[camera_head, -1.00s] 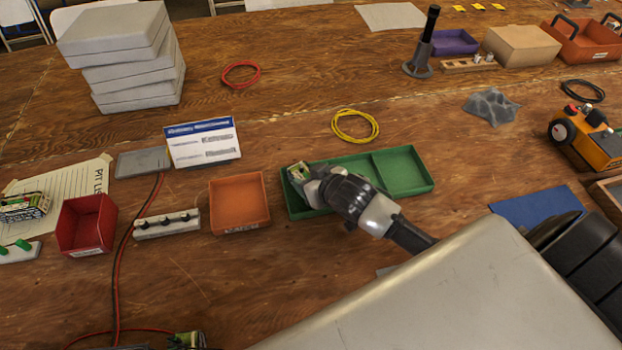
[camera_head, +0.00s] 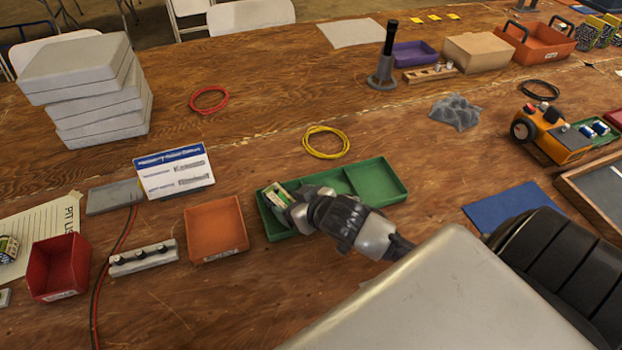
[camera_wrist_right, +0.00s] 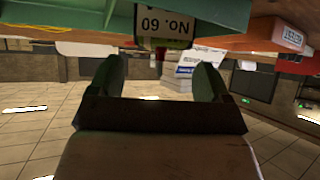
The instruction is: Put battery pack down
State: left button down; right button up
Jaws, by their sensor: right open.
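The battery pack (camera_head: 277,196), pale and green, is in the left compartment of the green two-compartment tray (camera_head: 389,199). My right gripper (camera_head: 293,206) is at the pack's near right end, over the tray. In the right wrist view, the right gripper (camera_wrist_right: 160,78) has its two fingers spread wide with nothing between them. The tray (camera_wrist_right: 60,14) shows at the top left of that view. My left gripper is not in view.
An orange bin (camera_head: 214,229) stands just left of the tray, and a red bin (camera_head: 59,265) further left. A sign (camera_head: 175,170) and a yellow cable coil (camera_head: 326,142) are behind.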

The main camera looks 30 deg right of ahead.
jog(key=a+v, duration=0.1)
jog(key=v, duration=0.6)
jog(key=shift+s+d+r, duration=0.15)
jog(key=shift+s+d, duration=0.1)
jog(key=shift+d, duration=0.3)
